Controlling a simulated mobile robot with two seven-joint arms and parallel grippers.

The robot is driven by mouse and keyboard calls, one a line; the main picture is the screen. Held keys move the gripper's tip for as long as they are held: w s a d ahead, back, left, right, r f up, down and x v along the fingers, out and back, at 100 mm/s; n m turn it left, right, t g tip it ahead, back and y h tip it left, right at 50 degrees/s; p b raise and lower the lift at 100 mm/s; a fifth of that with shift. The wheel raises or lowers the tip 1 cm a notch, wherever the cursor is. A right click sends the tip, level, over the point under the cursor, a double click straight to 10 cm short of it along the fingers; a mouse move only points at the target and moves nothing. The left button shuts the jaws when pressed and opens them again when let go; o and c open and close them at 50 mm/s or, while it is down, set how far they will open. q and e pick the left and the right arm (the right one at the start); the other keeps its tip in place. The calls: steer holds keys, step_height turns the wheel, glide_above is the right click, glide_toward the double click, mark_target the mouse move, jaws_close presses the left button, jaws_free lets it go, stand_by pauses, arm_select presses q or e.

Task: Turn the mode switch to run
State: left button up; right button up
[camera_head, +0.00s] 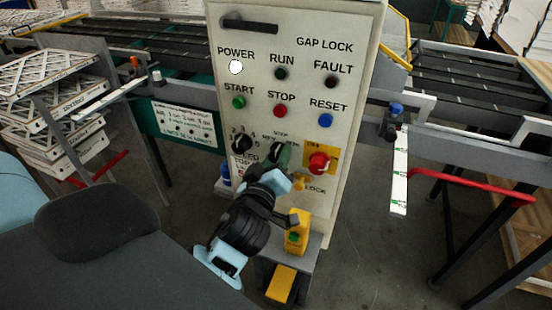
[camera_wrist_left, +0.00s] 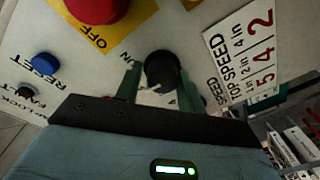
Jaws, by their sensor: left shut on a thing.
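The mode switch is a round black knob (camera_wrist_left: 162,68) between the speed label and the yellow plate in the left wrist view. A small pale mark shows near its edge; I cannot tell which position it points to. My left gripper (camera_wrist_left: 160,82) is shut on the knob, with a green finger on each side. In the head view the gripper (camera_head: 281,157) is at the lower middle of the panel and mostly covers the switch and its labels. The control panel (camera_head: 350,90) is upright and off-white. My right gripper is not in view.
The red button (camera_head: 318,162) on a yellow plate sits close right of my gripper. The speed knob (camera_head: 242,144) sits close left. The power lamp (camera_head: 235,67) is white; the run lamp (camera_head: 281,73) is dark. A yellow device (camera_head: 297,232) stands below the panel.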

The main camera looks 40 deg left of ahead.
arm_select(q)
steer(key=m, duration=0.3)
steer(key=shift+a+f+m+p, duration=0.1)
steer(key=shift+f+m+p, duration=0.1)
steer(key=shift+m+p, duration=0.2)
steer(key=m, duration=0.3)
steer(key=shift+a+m+p, duration=0.1)
steer(key=shift+m+p, duration=0.35)
steer(key=shift+m, duration=0.35)
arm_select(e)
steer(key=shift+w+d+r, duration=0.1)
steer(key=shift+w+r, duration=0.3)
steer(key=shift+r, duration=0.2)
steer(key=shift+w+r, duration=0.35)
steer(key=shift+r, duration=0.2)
arm_select(q)
steer(key=o, duration=0.9)
steer(key=shift+a, duration=0.1)
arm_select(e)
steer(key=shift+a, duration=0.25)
arm_select(q)
steer(key=shift+s, duration=0.1)
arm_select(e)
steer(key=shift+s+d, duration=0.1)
